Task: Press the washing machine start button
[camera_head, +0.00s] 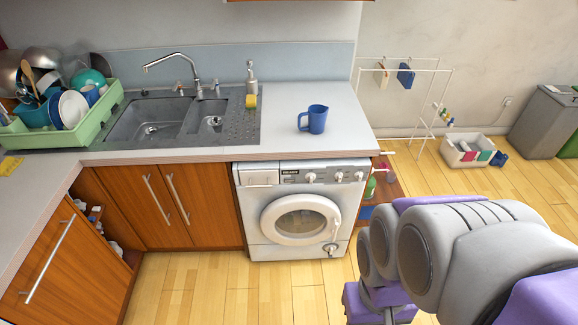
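A white washing machine (262,225) stands under the countertop in the middle of the view, its round door (300,219) shut. Its control panel (323,175) runs along the top front edge, with a dark label area at its left and several round light knobs or buttons towards its right. The start button is too small to tell apart from these. My purple and grey arm fills the lower right, to the right of the machine and nearer the camera. No gripper fingers can be made out; a purple part of my arm shows at the bottom edge.
A blue jug (317,119) stands on the countertop (345,112) above the machine. A sink (150,120) and a green dish rack (92,116) lie to the left. A white drying rack (437,104) stands right. Wooden floor (297,295) before the machine is clear.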

